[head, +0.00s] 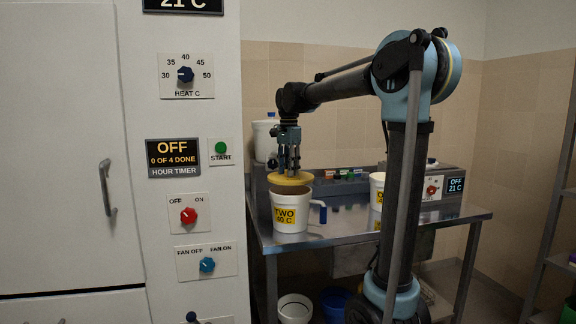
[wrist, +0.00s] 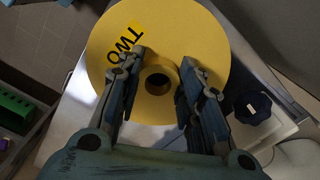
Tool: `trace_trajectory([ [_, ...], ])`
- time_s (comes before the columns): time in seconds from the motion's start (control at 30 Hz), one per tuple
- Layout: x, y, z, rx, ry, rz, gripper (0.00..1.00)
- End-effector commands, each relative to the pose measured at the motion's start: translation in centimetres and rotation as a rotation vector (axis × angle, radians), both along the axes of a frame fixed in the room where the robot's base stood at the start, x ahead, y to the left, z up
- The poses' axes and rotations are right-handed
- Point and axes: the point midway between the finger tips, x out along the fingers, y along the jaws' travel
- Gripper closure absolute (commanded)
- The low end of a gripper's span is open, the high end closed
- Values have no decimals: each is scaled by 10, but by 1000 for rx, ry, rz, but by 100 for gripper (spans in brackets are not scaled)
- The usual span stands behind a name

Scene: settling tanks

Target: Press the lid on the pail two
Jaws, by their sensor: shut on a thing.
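Pail two is a white pail (head: 291,216) with a yellow "TWO 40 C" label. It stands upright near the left front of the steel bench. My gripper (head: 289,170) points down and is shut on the lid's central knob. In the wrist view the lid (wrist: 205,60) carries a "TWO" label, and the fingers (wrist: 160,85) stand either side of the ring-shaped knob. The pail is hidden under the lid there.
A second white pail (head: 377,188) with a yellow label stands to the right, partly behind my arm. A white container (head: 264,138) stands behind the gripper. The control cabinet (head: 190,130) borders the bench on the left.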

Motion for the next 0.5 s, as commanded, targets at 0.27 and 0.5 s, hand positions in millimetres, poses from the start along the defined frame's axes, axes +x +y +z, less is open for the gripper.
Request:
trace_trajectory([
  [0.27,0,-1,-22,0,0,-1,90],
  [0.5,0,-1,-32,0,0,-1,90],
])
